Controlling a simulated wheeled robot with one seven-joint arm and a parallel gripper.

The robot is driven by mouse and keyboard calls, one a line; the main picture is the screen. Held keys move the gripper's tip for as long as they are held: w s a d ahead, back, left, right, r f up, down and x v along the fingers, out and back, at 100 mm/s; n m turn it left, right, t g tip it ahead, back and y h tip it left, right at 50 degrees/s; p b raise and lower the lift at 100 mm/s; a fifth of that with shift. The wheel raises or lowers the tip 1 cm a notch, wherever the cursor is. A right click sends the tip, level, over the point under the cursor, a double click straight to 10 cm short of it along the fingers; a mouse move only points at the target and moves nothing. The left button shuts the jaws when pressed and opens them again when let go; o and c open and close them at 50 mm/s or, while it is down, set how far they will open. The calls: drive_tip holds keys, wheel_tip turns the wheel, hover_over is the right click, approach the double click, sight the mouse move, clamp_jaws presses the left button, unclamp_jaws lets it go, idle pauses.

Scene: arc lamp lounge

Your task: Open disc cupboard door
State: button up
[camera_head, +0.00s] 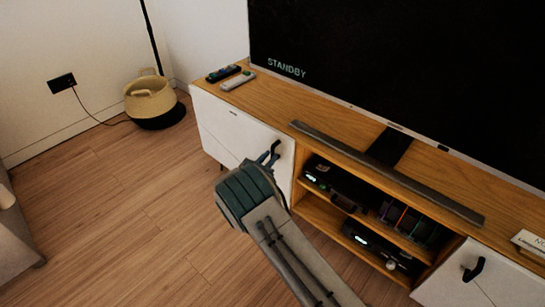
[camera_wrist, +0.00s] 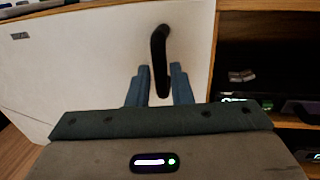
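The white left cupboard door (camera_head: 236,128) of the wooden TV stand is closed. It has a small dark label that I cannot read and a black upright handle near its right edge. In the wrist view this door (camera_wrist: 85,60) fills the left side, with the handle (camera_wrist: 158,48) in front of my fingers. My gripper (camera_wrist: 160,72) has its two blue fingers on either side of the handle's lower part, with small gaps visible, so it looks open. In the head view my gripper (camera_head: 267,158) is at the handle, partly hiding the door.
Open shelves (camera_head: 318,212) with devices and cases are right of the door. A second white door (camera_head: 490,285) with a black handle is further right. A TV (camera_head: 400,75), soundbar (camera_head: 380,170) and remotes (camera_head: 238,81) are on top. A basket (camera_head: 150,98) stands at the back left.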

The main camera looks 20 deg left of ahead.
drive_tip(key=shift+w+d, duration=0.15)
drive_tip(key=shift+w, duration=0.55)
drive_tip(key=shift+w+d, duration=0.1)
drive_tip(key=shift+w, duration=0.55)
